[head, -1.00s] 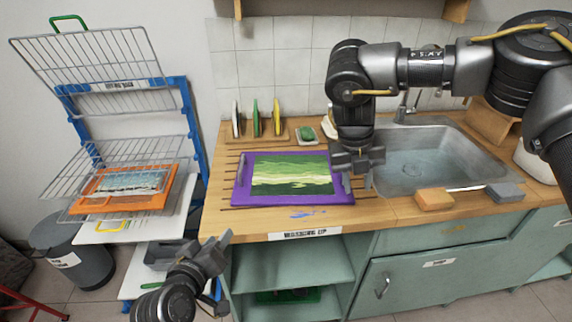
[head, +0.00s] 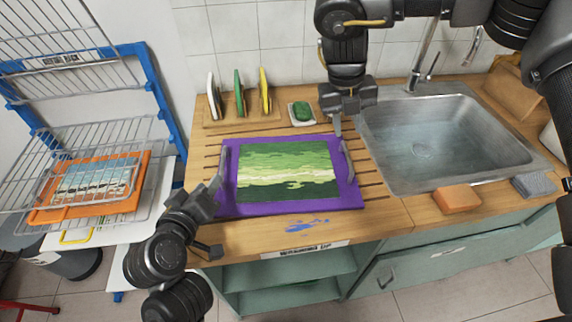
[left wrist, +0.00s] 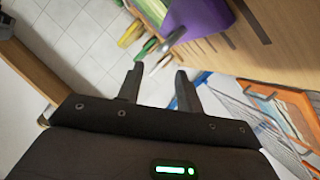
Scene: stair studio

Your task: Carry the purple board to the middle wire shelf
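The purple board (head: 230,207) lies flat on the wooden counter, with a green landscape picture (head: 287,170) on it and a grey handle on each side. My left gripper (head: 215,220) is open and empty at the board's left front corner. In the left wrist view its two fingers (left wrist: 158,85) stand apart, and the board's purple edge (left wrist: 198,18) shows beyond them. My right gripper (head: 342,125) points down just above the board's right handle (head: 348,162); its finger gap is unclear.
The top wire shelf (head: 50,45) is tilted up on the blue rack frame (head: 165,95). Behind the board stand several upright coloured pieces and a dish with a green soap (head: 301,111). The sink (head: 440,140), an orange sponge (head: 457,199) and a grey sponge (head: 535,184) are right.

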